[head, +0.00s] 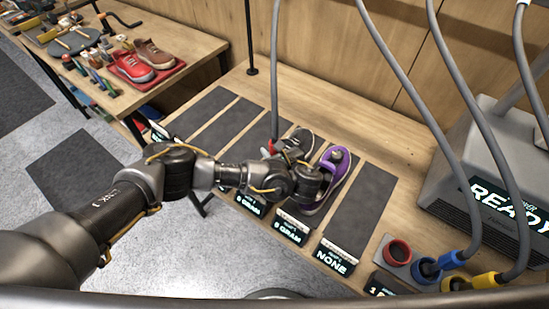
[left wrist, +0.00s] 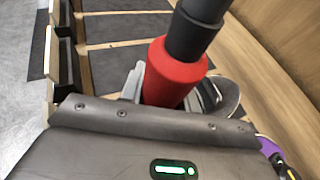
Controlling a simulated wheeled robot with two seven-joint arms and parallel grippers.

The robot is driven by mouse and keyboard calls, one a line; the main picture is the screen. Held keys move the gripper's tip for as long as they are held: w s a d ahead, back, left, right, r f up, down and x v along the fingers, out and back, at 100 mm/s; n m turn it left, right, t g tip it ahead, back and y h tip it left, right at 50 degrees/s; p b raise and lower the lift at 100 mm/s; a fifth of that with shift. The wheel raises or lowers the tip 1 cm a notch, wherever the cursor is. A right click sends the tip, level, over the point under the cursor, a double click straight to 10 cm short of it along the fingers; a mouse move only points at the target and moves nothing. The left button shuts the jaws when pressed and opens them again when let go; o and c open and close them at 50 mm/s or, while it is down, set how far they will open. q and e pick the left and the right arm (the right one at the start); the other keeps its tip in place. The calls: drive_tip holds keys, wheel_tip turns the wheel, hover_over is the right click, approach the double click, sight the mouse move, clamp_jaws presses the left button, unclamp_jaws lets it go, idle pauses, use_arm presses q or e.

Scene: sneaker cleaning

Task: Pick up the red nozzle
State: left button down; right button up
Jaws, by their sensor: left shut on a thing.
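The red nozzle (left wrist: 176,72), with a dark upper part and hose, is upright between the fingers of my left gripper (left wrist: 172,100) in the left wrist view. My left gripper is shut on it. In the head view only a small bit of the red nozzle (head: 271,147) shows, with its grey hose rising above, beside the dark grey shoe (head: 303,138). My left arm hides most of the gripper there. The purple shoe (head: 338,178) stands just right of the gripper. My right gripper is not in view.
A holder at the front right has a red ring socket (head: 397,252), empty, beside the blue nozzle (head: 430,270) and the yellow nozzle (head: 486,280). A grey machine (head: 480,165) reads READY. Dark mats (head: 358,207) line the bench. Red and brown sneakers (head: 134,67) sit on another table.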

sight(274, 136)
use_arm(q)
wheel_tip(274, 136, up, 7)
drive_tip(key=shift+r+b, duration=0.15)
drive_tip(key=shift+b, duration=0.65)
wheel_tip(274, 136, up, 3)
drive_tip(key=p, duration=0.2)
drive_tip(key=shift+p, duration=0.4)
